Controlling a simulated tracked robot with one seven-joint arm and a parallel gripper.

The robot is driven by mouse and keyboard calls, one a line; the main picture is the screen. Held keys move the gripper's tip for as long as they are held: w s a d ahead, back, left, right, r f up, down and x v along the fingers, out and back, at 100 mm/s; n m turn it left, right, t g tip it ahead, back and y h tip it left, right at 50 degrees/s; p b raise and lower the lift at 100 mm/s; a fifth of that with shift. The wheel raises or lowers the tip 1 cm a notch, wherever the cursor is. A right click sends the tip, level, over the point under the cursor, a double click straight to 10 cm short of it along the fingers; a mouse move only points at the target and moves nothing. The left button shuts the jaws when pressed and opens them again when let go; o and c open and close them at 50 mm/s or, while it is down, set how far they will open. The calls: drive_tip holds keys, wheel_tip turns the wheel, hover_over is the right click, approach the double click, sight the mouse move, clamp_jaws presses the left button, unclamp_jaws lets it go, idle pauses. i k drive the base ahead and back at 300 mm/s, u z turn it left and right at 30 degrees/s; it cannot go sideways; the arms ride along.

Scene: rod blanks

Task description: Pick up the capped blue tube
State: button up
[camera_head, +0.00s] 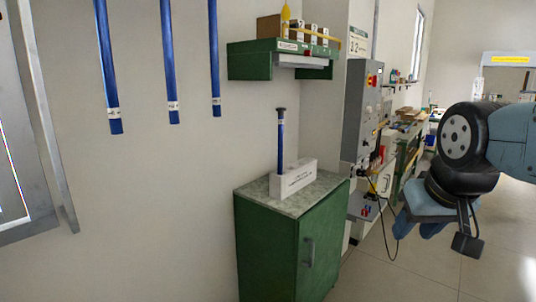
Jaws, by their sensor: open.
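The capped blue tube (281,142) stands upright with a dark cap on its top end.
Several blue tubes with white bands (168,65) hang against the wall at upper left. A green shelf (250,62) with small boxes juts out above the tube. A grey control box (362,110) stands right of the cabinet. Open floor lies at lower right.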

sight(280, 109)
drive_tip(key=u, duration=0.05)
drive_tip(key=i, duration=1)
